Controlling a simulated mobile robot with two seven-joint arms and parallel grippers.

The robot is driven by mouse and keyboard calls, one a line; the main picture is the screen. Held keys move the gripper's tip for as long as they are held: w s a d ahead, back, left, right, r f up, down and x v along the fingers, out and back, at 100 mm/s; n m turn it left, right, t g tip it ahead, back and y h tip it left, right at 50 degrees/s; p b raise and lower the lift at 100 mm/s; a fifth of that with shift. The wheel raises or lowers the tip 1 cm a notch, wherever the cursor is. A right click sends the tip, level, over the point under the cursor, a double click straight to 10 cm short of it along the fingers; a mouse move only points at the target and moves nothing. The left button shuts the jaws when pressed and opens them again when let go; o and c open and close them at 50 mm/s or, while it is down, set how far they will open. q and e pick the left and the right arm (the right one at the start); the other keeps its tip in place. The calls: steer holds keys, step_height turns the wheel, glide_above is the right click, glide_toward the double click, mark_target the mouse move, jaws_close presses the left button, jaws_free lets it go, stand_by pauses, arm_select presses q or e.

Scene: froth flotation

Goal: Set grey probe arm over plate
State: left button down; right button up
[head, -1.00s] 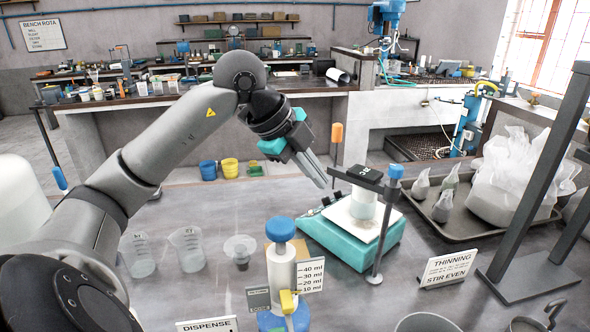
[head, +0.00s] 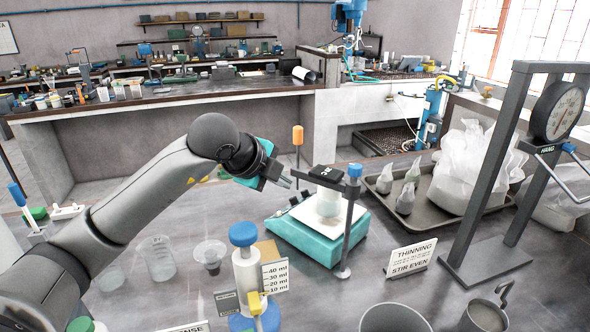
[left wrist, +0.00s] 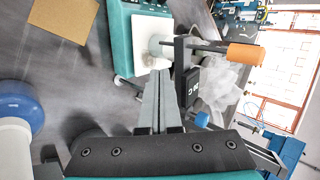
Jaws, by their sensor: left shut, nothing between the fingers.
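The dark grey probe arm (head: 325,176) reaches left from an upright post with a blue knob (head: 355,170). In the head view it lies across the top of a white vessel (head: 328,203) on the white plate (head: 297,222) of a teal unit (head: 305,242). It also shows in the left wrist view (left wrist: 180,68), just past my fingertips. My left gripper (head: 287,183) is shut and empty, its tips close to the arm's left end. In the left wrist view the shut fingers (left wrist: 158,85) point at the plate and arm; contact cannot be told. My right gripper is out of view.
A blue-capped dispenser (head: 244,268) and measuring cups (head: 157,258) stand in front left. An orange-handled rod (head: 298,135) rises behind the unit. A tray (head: 432,198) of bags, a thinning sign (head: 411,257) and a gauge frame (head: 509,165) stand right.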

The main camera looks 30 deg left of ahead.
mark_target(303, 177)
arm_select(q)
steer(key=shift+w+f+p, duration=0.2)
steer(key=shift+w+p, duration=0.4)
steer(key=shift+w, duration=1.6)
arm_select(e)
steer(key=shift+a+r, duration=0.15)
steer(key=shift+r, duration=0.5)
arm_select(q)
steer(key=shift+w, duration=0.1)
